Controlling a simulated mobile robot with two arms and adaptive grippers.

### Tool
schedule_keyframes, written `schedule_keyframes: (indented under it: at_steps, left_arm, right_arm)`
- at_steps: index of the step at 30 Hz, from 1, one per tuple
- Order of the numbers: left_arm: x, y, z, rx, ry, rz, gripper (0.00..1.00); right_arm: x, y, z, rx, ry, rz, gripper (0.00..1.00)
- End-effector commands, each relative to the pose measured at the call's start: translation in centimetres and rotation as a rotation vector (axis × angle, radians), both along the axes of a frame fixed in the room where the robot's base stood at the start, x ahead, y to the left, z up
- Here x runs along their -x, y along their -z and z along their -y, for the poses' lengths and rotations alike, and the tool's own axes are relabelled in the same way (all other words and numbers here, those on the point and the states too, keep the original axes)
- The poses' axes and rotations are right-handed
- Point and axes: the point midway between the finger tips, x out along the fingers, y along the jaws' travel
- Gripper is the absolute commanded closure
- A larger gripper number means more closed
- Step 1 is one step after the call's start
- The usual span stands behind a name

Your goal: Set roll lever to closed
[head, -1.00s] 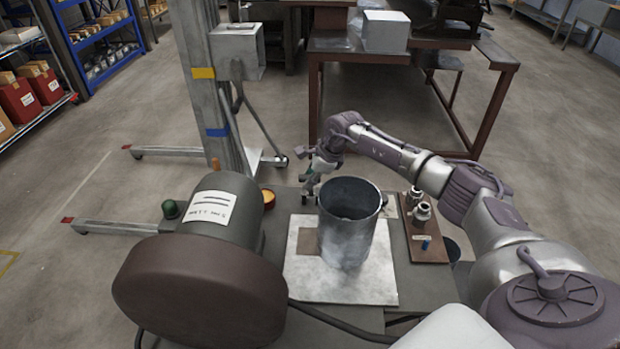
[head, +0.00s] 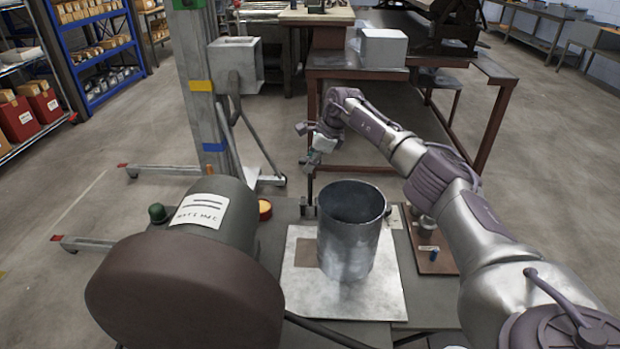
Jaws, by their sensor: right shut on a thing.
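My right gripper (head: 312,162) is above the far edge of the bench, behind a grey metal cylinder (head: 350,240). It is shut on what appears to be the roll lever, but the held part is tiny and mostly hidden by the fingers. A short dark upright fitting (head: 306,208) shows at the bench edge below the gripper; I cannot tell how it joins the held part. The open-topped cylinder stands upright on a pale square plate (head: 300,297). My left gripper is out of view.
A large dark motor-like drum (head: 190,295) with a labelled housing fills the front left. A brown board (head: 436,258) with metal fittings lies right of the cylinder. A lift mast (head: 200,90) and a brown table (head: 490,120) stand behind.

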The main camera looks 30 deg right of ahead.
Motion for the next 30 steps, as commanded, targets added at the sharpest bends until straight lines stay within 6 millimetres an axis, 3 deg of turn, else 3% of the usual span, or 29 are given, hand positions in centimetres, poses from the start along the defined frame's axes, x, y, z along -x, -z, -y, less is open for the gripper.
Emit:
schedule_keyframes:
  at_steps: [9, 28, 29, 30]
  left_arm:
    - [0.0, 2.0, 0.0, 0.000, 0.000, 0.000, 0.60]
    - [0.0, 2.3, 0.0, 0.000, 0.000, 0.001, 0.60]
    - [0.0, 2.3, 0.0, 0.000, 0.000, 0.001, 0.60]
    - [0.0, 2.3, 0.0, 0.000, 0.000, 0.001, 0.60]
  right_arm:
    - [-1.6, -0.1, 1.2, 0.007, 0.001, 0.013, 1.00]
    - [-2.0, -0.3, 1.6, 0.009, -0.001, 0.015, 1.00]
    - [-2.0, -0.3, 1.6, 0.009, 0.000, 0.015, 0.68]
    - [-1.9, -0.3, 1.5, 0.009, 0.000, 0.014, 0.61]
